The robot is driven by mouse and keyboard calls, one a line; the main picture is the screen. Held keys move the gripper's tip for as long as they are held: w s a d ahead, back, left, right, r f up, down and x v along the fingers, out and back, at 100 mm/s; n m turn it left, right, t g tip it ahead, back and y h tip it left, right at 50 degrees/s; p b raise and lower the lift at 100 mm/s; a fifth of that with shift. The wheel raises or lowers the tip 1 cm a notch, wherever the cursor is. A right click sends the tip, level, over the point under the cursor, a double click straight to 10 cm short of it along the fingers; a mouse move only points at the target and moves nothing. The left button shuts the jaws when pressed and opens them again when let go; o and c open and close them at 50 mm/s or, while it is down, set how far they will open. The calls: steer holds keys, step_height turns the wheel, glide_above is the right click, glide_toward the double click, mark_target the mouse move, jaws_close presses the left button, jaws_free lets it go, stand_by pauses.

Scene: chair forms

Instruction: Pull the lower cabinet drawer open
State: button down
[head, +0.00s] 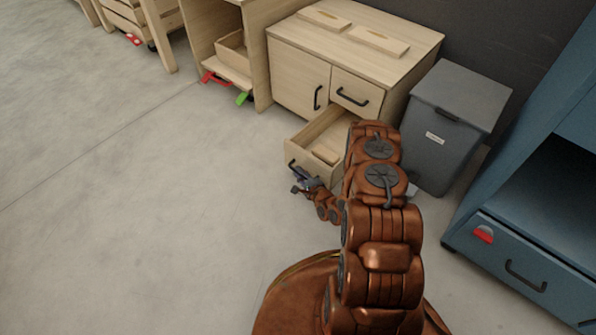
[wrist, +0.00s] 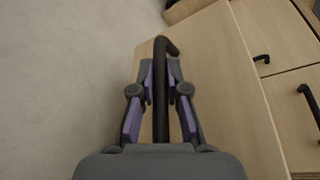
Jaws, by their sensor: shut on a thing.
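The lower cabinet drawer (head: 318,145) of the light wood cabinet (head: 298,77) stands pulled out, and its inside shows from above in the head view. My gripper (head: 303,183) is at the front of this drawer. In the wrist view my gripper (wrist: 160,75) has its two fingers on either side of the dark bar handle (wrist: 161,115) and is shut on it. The drawer's front panel (wrist: 205,75) lies behind the handle. My arm hides the right part of the drawer in the head view.
A grey bin (head: 455,110) stands right of the cabinet. A blue cabinet (head: 540,200) is at the far right. The upper drawer (head: 355,93) and the cabinet door (head: 298,80) are shut. The floor in front and to the left is clear.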

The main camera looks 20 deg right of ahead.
steer(key=shift+a, duration=0.1)
steer(key=c, duration=1.2)
jaws_free()
steer(key=shift+v, duration=6)
steer(key=shift+r, duration=0.1)
steer(key=shift+w, duration=0.1)
